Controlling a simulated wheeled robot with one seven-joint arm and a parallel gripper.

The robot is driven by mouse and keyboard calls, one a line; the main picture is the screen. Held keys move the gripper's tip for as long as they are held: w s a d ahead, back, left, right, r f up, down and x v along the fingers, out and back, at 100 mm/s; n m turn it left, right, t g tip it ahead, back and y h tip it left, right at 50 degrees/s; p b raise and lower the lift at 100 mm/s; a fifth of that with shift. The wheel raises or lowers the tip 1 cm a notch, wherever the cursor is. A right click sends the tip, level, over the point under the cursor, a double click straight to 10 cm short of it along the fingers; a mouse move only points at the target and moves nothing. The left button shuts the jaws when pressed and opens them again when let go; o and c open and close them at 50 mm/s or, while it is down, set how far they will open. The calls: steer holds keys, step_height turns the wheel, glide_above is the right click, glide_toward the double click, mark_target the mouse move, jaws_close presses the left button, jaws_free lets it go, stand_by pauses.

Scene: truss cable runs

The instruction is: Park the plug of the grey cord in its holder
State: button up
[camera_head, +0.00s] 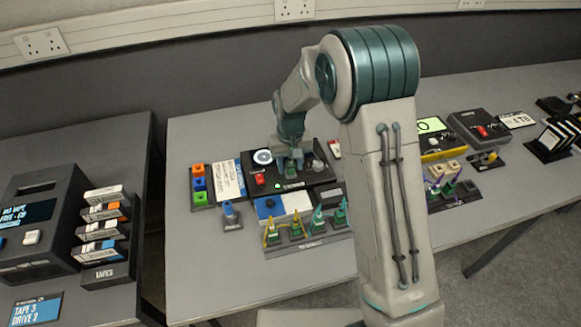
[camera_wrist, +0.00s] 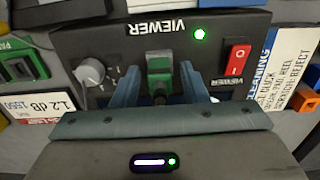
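In the wrist view a green plug (camera_wrist: 160,66) with a dark grey end stands in the front of the black viewer unit (camera_wrist: 110,45). My gripper (camera_wrist: 161,70) has one finger on each side of this plug, with a visible gap on both sides. It is open and holds nothing. In the head view my gripper (camera_head: 291,160) is over the viewer unit (camera_head: 262,187), and my arm hides part of the bench. A row of holders (camera_head: 300,246) with green bases stands in front of the viewer. I cannot tell which holder belongs to the grey cord.
A red switch (camera_wrist: 236,58), a grey knob (camera_wrist: 90,72) and a lit green lamp are on the viewer. A small stand with a blue piece (camera_head: 230,214) is left of the holders. A tape rack (camera_head: 108,272) and drive (camera_head: 35,225) are at far left. Bare bench lies at front left.

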mark_target(290, 163)
jaws_close()
steer(key=shift+r, duration=0.25)
steer(key=shift+r+p, duration=1.35)
steer(key=shift+r, duration=0.75)
steer(key=shift+a, duration=0.1)
